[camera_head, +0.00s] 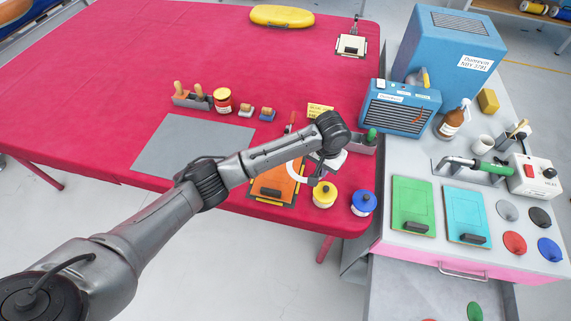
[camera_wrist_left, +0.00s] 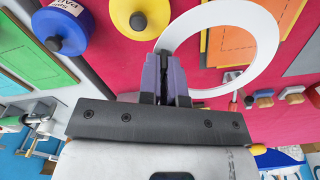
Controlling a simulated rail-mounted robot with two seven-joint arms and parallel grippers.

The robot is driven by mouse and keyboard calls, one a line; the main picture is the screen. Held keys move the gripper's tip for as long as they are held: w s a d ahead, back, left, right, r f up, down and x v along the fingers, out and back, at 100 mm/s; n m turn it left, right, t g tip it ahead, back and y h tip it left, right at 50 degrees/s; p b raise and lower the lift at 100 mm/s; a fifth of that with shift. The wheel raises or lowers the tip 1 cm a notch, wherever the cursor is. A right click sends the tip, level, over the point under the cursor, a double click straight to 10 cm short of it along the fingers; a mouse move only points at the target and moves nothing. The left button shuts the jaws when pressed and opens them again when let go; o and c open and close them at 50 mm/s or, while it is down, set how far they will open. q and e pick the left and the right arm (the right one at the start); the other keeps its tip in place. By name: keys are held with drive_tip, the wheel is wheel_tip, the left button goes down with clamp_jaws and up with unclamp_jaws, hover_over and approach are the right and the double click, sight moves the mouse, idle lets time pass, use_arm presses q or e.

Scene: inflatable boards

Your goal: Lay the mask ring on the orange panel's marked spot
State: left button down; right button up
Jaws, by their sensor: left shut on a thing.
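My left gripper (camera_head: 318,179) is shut on the white mask ring (camera_head: 292,169), above the front edge of the red table. In the left wrist view my gripper's fingertips (camera_wrist_left: 162,62) pinch one side of the ring (camera_wrist_left: 268,42), which is held off the table. The orange panel (camera_head: 286,190) lies on the table just left of and below the gripper in the head view, partly covered by the arm and ring. In the left wrist view part of the panel (camera_wrist_left: 232,42) shows through the ring's opening. My right gripper is not in view.
A yellow spool (camera_head: 323,196) and a blue spool (camera_head: 363,204) stand right of the panel. A grey bin (camera_head: 361,149) sits behind the gripper. A grey mat (camera_head: 180,145) lies left. Green (camera_head: 413,200) and cyan (camera_head: 464,210) panels lie on the right bench.

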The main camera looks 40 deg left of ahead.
use_arm(q)
drive_tip(key=b, duration=0.2)
hover_over(294, 168)
drive_tip(key=s, duration=0.2)
drive_tip(key=f, duration=0.6)
drive_tip(key=shift+w+d+f, duration=0.25)
drive_tip(key=shift+d+f, duration=0.1)
drive_tip(key=shift+d, duration=0.05)
drive_tip(key=shift+f+b, duration=0.3)
drive_tip(key=shift+f, duration=1.65)
drive_tip(key=shift+f, duration=0.15)
drive_tip(key=c, duration=1.3)
unclamp_jaws()
wheel_tip(294, 168, up, 12)
drive_tip(key=shift+r+p, duration=0.15)
drive_tip(key=shift+p, duration=0.95)
